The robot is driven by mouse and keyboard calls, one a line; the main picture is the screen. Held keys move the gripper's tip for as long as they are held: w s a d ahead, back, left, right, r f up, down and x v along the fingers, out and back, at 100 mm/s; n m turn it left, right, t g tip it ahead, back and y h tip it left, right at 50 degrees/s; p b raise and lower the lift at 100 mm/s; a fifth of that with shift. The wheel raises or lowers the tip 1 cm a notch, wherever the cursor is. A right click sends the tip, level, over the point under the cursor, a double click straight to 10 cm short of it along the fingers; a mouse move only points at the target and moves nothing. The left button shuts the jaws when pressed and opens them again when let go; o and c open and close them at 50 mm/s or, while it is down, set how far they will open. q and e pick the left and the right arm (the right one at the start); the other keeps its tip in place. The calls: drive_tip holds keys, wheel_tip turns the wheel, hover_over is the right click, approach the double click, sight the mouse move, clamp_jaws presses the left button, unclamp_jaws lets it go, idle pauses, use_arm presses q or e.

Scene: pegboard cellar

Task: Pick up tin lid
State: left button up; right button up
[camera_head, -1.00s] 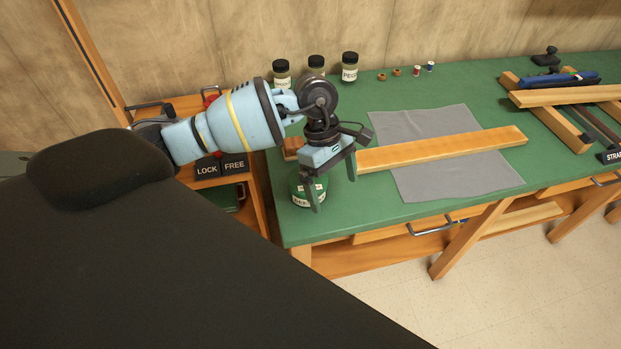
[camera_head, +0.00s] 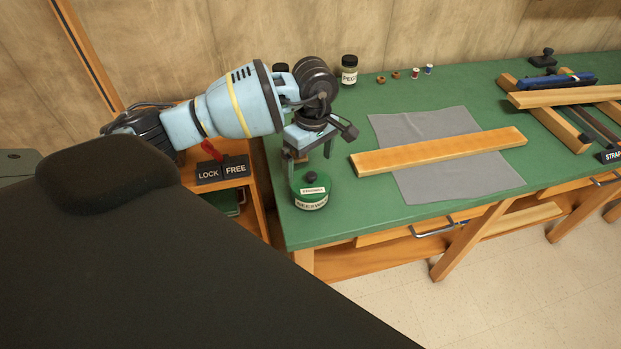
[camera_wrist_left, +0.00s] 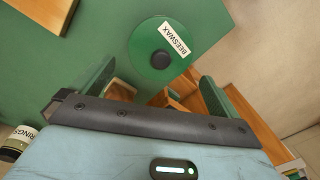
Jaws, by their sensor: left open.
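The tin lid (camera_head: 322,186) is round and green, with a black knob and a white label. It sits on the beeswax tin (camera_head: 312,205), near the left front corner of the green bench. In the left wrist view the lid (camera_wrist_left: 146,66), labelled BEESWAX, lies just beyond the fingertips, its knob roughly between them. My left gripper (camera_head: 309,160) is open and empty, above and slightly behind the lid, apart from it as far as I can tell. Its fingers also show in the left wrist view (camera_wrist_left: 156,82). My right gripper is in no view.
A wooden board (camera_head: 440,150) lies across a grey cloth (camera_head: 425,123) right of the tin. A jar (camera_head: 349,72) and small spools (camera_head: 415,73) stand along the back. A LOCK/FREE sign (camera_head: 222,171) is left of the bench. Wooden bars (camera_head: 545,115) lie far right.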

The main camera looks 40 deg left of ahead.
sight(310, 172)
use_arm(q)
wheel_tip(310, 172, down, 4)
drive_tip(key=shift+s+d+r, duration=0.15)
drive_tip(key=shift+r, duration=0.05)
drive_tip(key=shift+f, duration=0.5)
drive_tip(key=c, duration=0.8)
drive_tip(key=shift+r, duration=0.5)
drive_tip(key=r, duration=0.2)
drive_tip(key=shift+s+d+r, duration=0.3)
drive_tip(key=shift+s+d, duration=0.05)
drive_tip(key=shift+d, duration=0.05)
drive_tip(key=s+d, duration=0.3)
drive_tip(key=s+d+r, duration=0.1)
drive_tip(key=s+d, duration=0.2)
drive_tip(key=d, duration=0.1)
drive_tip(key=s+d, duration=0.3)
drive_tip(key=d, duration=0.1)
drive_tip(key=shift+s+d+r+b, duration=0.2)
drive_tip(key=shift+s+b, duration=0.1)
drive_tip(key=shift+s, duration=0.05)
